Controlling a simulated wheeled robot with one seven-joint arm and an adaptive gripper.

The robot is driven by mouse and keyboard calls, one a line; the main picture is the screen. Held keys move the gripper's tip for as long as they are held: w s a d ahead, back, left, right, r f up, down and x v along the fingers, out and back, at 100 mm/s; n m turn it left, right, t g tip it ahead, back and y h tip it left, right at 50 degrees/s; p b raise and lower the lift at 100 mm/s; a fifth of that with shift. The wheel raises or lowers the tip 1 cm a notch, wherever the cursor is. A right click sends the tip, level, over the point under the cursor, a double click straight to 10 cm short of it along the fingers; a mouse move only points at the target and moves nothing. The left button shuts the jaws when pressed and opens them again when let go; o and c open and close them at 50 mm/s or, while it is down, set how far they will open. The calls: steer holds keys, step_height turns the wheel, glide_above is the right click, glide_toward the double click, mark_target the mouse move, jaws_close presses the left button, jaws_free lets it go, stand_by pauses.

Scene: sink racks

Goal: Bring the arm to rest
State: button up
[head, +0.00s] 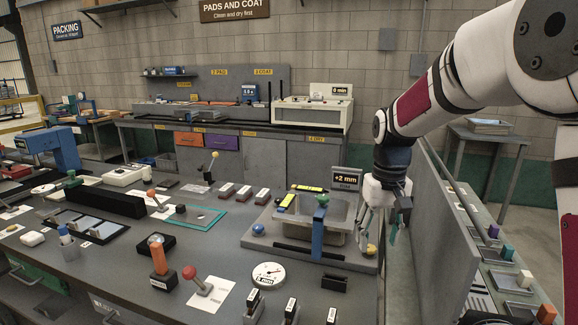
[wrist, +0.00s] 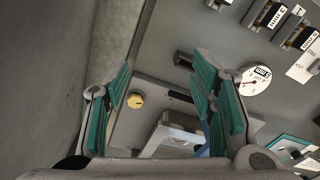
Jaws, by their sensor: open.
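My gripper (head: 378,222) hangs from my arm over the right edge of the workbench, beside the right side of the grey fixture with a basin (head: 330,238). In the wrist view my gripper (wrist: 160,100) shows two teal-padded fingers spread wide apart with nothing between them. A yellow knob (wrist: 135,100) on the fixture's base shows beyond the fingers, apart from them. In the head view my arm comes in from the upper right and bends down at the wrist.
A grey partition (head: 428,230) stands just right of my gripper. A white dial (head: 268,275) and several labelled blocks (head: 253,305) sit at the bench front. A red-knobbed lever (head: 190,273) stands further left. A rear counter (head: 240,125) holds a white box (head: 310,112).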

steer(key=s+r+t, duration=0.1)
steer(key=s+r, duration=0.3)
steer(key=s, duration=0.3)
steer(key=s+r+t, duration=0.1)
steer(key=s+r, duration=0.4)
steer(key=s, duration=0.2)
steer(key=s+f+t+p, duration=0.1)
steer(key=s, duration=1.6)
steer(key=shift+f+m+t, duration=0.35)
steer(key=shift+m+t, duration=0.05)
